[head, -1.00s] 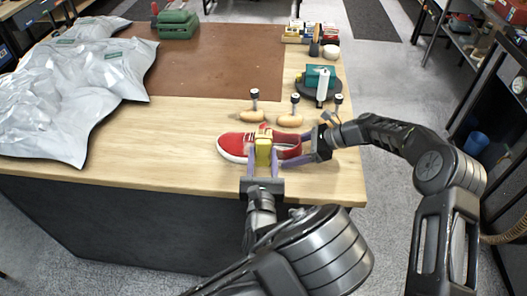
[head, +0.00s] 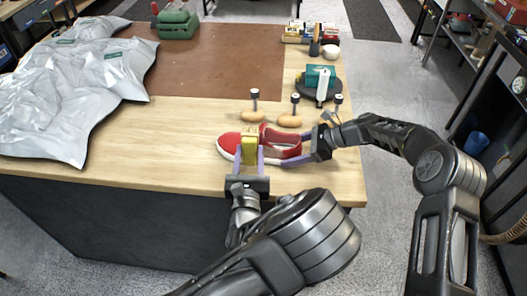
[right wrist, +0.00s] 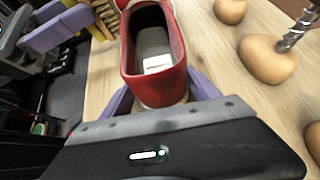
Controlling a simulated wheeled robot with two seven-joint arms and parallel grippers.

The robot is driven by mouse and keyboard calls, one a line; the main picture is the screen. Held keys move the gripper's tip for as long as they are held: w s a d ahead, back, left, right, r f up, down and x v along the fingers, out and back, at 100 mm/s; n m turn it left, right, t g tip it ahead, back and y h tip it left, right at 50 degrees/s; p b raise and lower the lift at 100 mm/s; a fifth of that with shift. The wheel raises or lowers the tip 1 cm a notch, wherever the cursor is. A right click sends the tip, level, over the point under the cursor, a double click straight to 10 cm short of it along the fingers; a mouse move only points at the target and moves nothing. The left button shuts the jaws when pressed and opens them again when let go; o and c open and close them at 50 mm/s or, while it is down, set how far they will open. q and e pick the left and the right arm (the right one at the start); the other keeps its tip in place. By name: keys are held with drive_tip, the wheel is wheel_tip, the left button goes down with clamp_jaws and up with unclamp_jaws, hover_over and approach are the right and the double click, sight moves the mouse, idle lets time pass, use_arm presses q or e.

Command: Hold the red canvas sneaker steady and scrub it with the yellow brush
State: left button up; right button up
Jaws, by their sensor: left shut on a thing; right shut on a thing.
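The red canvas sneaker (head: 229,144) with a white sole rests on the wooden table, toe to the left in the head view. My right gripper (head: 297,156) is shut on its heel end; in the right wrist view the red heel (right wrist: 157,88) sits between the purple fingers. My left gripper (head: 247,160) is shut on the yellow brush (head: 248,147), held at the sneaker's near side, by the front part. The brush also shows in the right wrist view (right wrist: 62,27), bristles toward the shoe. Whether the bristles touch the canvas is hard to tell.
A dark round stand with a teal box (head: 319,75) is farther back right. A grey plastic bag (head: 75,85) covers the table's left side. The brown mat (head: 215,65) is mostly clear.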

use_arm(q)
drive_tip(key=shift+a+r, duration=0.1)
drive_tip(key=shift+a, duration=0.15)
drive_tip(key=shift+w+a, duration=0.1)
drive_tip(key=shift+a, duration=1.65)
drive_tip(key=shift+d, duration=0.1)
drive_tip(key=shift+s+d, duration=0.2)
drive_tip(key=shift+d, duration=1.65)
drive_tip(key=shift+w, duration=0.15)
drive_tip(key=shift+s+d, duration=0.15)
drive_tip(key=shift+d, duration=0.8)
drive_tip(key=shift+s+d, duration=0.1)
drive_tip(key=shift+d, duration=0.85)
drive_tip(key=shift+w, duration=0.25)
drive_tip(key=shift+s+d, duration=0.2)
drive_tip(key=shift+d, duration=1.75)
